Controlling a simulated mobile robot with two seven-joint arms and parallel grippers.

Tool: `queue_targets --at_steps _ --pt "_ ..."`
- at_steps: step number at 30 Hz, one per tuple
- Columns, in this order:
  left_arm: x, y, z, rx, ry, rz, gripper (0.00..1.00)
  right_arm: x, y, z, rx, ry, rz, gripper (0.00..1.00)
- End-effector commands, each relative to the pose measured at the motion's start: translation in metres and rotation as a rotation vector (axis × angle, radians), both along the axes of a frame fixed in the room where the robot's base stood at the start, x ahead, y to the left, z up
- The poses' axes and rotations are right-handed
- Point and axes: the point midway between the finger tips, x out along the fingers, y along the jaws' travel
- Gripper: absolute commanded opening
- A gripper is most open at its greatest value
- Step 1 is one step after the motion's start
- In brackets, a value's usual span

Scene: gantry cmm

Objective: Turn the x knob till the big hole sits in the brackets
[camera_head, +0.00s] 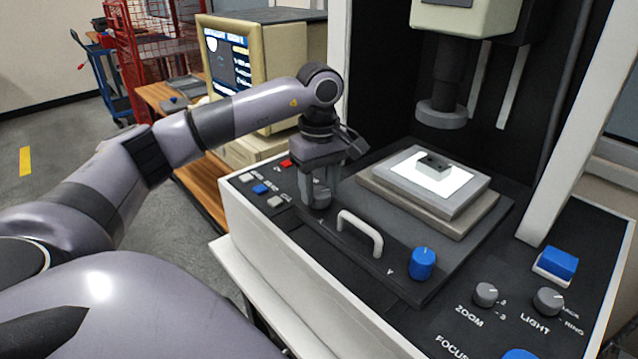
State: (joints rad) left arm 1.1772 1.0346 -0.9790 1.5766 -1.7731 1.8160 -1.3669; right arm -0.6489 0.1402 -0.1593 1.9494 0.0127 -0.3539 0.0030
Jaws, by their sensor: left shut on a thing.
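My left gripper (321,192) points down at the front left of the machine's deck and is shut on a grey knob (320,202). The fingers partly hide the knob, and its label cannot be read. By its place opposite the Y knob, it appears to be the x knob. A small dark part (435,161) lies on the bright lit plate of the stage (472,206), below the lens (441,114). The monitor (228,62) at the back left is lit, but the hole and brackets are too small to make out. My right gripper is not in view.
A blue Y knob (422,263) and a white handle (360,234) stand right of my left gripper. Small buttons (261,189) lie to its left. Zoom (486,294) and light (548,301) knobs and a blue switch (557,263) are at the right.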

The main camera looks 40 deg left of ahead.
Motion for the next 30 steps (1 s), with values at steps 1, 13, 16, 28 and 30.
queue_targets --at_steps 1,13,16,28,30 --pt "0.0004 -0.0008 0.0006 -0.002 -0.001 -0.047 0.15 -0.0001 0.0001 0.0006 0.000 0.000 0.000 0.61" --pt "0.0004 -0.0011 0.0001 -0.002 0.000 -0.387 0.15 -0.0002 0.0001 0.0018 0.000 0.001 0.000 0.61" --pt "0.0004 -0.0011 0.0000 -0.002 0.000 -0.449 0.15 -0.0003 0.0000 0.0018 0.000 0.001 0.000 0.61" --pt "0.0003 -0.0013 -0.0002 -0.003 0.001 -0.578 0.15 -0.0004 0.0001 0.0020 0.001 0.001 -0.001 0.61" --pt "0.0003 -0.0013 -0.0003 -0.003 0.001 -0.585 0.15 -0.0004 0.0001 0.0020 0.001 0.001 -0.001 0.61"
